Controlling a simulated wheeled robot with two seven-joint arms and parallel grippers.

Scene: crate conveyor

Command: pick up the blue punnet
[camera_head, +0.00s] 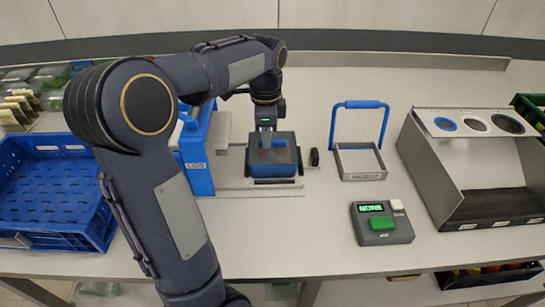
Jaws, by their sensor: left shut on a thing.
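The blue punnet (258,168) is an open-topped container with something reddish inside. It sits on or just above a small platform at the middle of the table, beside a blue machine (197,160). My left gripper (266,138) comes down from above at the punnet's far side and is shut on it. The fingertips are small and partly hidden by the punnet's rim. I cannot tell whether the punnet's base touches the platform. My right gripper is not in view.
An empty blue crate (50,190) stands at the left. A grey tray with a blue handle (360,161) is right of the punnet. A control box (382,222) reading "NONE" lies in front. A grey bin with three holes (470,170) stands at the right.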

